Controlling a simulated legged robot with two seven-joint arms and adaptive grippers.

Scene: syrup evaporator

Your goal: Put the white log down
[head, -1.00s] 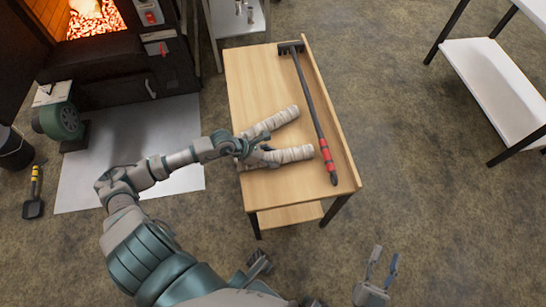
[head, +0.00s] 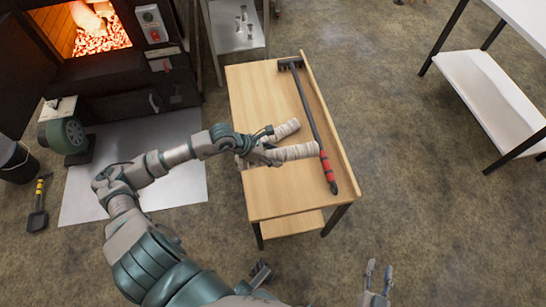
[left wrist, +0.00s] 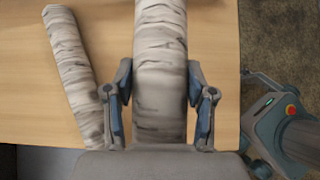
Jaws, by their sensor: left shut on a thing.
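The white log (head: 297,152), with pale birch-like bark, is in my left gripper (head: 266,148), over the wooden table. In the left wrist view the log (left wrist: 160,65) runs between the two fingers of the left gripper (left wrist: 160,110), which are shut on it. It looks larger than the second log there and seems raised above the top; the gap is hard to judge. The second white log (head: 287,129) lies on the table beyond it, partly hidden by my gripper; it also shows at the left in the wrist view (left wrist: 72,70). My right gripper (head: 378,272) is open and empty at the bottom.
The wooden table (head: 285,200) has clear top at its near end and far left. A long rake (head: 312,120) with a red-banded handle lies along its raised right edge. A lit firebox (head: 98,32) is at the upper left. A white-shelved table (head: 490,95) stands at the right.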

